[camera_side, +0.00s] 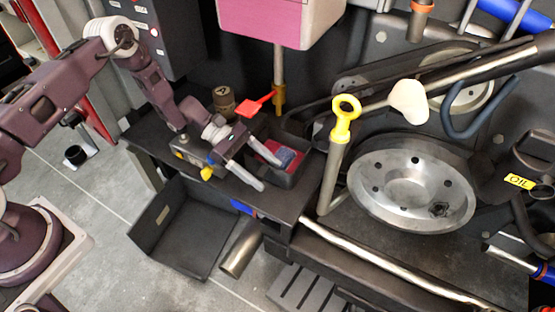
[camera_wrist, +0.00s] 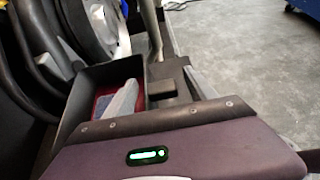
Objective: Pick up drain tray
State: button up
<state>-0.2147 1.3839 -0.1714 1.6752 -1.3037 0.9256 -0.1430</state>
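A black open box (camera_side: 296,176) with a red floor and a blue item (camera_side: 286,157) inside stands on the dark bench. The box also shows in the wrist view (camera_wrist: 72,112). A wider black open tray (camera_side: 165,247) with a small label lies tilted, low beside the bench. I cannot tell which of the two is the drain tray. My gripper (camera_side: 271,175) is open, its pale fingers apart. One finger reaches over the inside of the box and the other is outside its near wall. Contact with the wall cannot be told.
A red-topped item (camera_side: 255,104) and a brown cylinder (camera_side: 224,99) stand behind my gripper. A yellow-ringed upright tube (camera_side: 335,160) and a large metal pulley (camera_side: 413,186) are to the right. A metal pipe end (camera_side: 240,250) juts below the bench.

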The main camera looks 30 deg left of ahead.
grip_shut()
